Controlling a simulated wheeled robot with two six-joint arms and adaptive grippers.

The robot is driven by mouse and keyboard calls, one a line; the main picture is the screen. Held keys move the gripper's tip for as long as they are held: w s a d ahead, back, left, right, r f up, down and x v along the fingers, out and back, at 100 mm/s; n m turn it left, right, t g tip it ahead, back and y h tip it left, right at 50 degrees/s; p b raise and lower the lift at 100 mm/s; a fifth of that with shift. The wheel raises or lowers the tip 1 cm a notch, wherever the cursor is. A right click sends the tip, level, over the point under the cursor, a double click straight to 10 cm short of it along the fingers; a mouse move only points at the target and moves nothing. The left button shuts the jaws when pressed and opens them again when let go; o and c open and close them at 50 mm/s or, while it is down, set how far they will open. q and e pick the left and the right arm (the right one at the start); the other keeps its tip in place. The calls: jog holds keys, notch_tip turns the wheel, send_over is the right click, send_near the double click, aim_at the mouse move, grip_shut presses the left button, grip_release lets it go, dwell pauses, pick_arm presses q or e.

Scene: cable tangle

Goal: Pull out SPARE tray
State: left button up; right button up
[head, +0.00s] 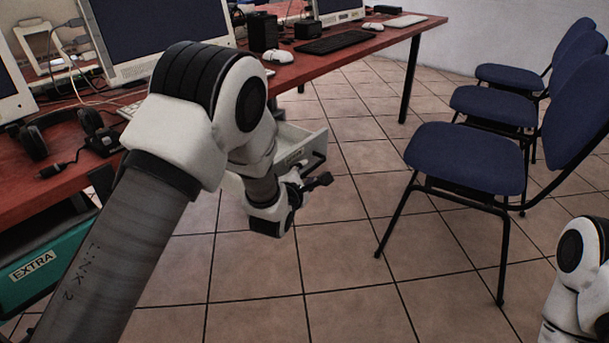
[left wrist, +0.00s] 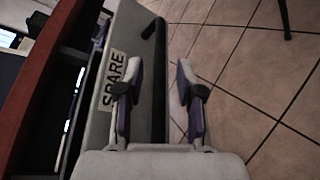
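The pale SPARE tray (head: 305,148) shows beyond my left arm in the head view, standing out from the desk's side. In the left wrist view its grey front (left wrist: 105,115) carries the SPARE label (left wrist: 114,78) and a dark bar handle (left wrist: 158,85). My left gripper (head: 306,181) is at the tray front. In the left wrist view my left gripper (left wrist: 159,80) has its fingers apart, one on each side of the handle, with gaps showing. My arm hides part of the tray in the head view. My right gripper is out of view.
A teal EXTRA tray (head: 60,262) is under the desk at lower left. The red desk (head: 345,57) holds monitors, a keyboard (head: 345,42), headphones (head: 40,135) and cables. Blue chairs (head: 465,155) stand on the right. Tiled floor between desk and chairs is clear.

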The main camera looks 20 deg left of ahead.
pick_arm(q)
jog(key=v, duration=1.2)
jog(key=shift+f, duration=0.1)
jog(key=s+a+f+m+g, duration=0.1)
jog(key=s+f+g, duration=0.2)
jog(key=s+f, duration=0.35)
jog(key=s+a+f+m+g, duration=0.1)
jog(key=s+f+g, duration=0.15)
jog(key=f, duration=0.75)
jog(key=s+a+f+g, duration=0.2)
jog(key=s+f, duration=0.4)
jog(key=f, duration=0.3)
jog(key=s+f+m+g, duration=0.3)
jog(key=s+m+g, duration=0.1)
jog(key=s+m, duration=0.55)
jog(key=s+f+m+g, duration=0.4)
jog(key=s+m, duration=0.5)
jog(key=m, duration=0.2)
notch_tip(320, 180, up, 35)
jog(key=m+p, duration=0.1)
jog(key=p, duration=3.4)
jog(key=shift+w, duration=0.3)
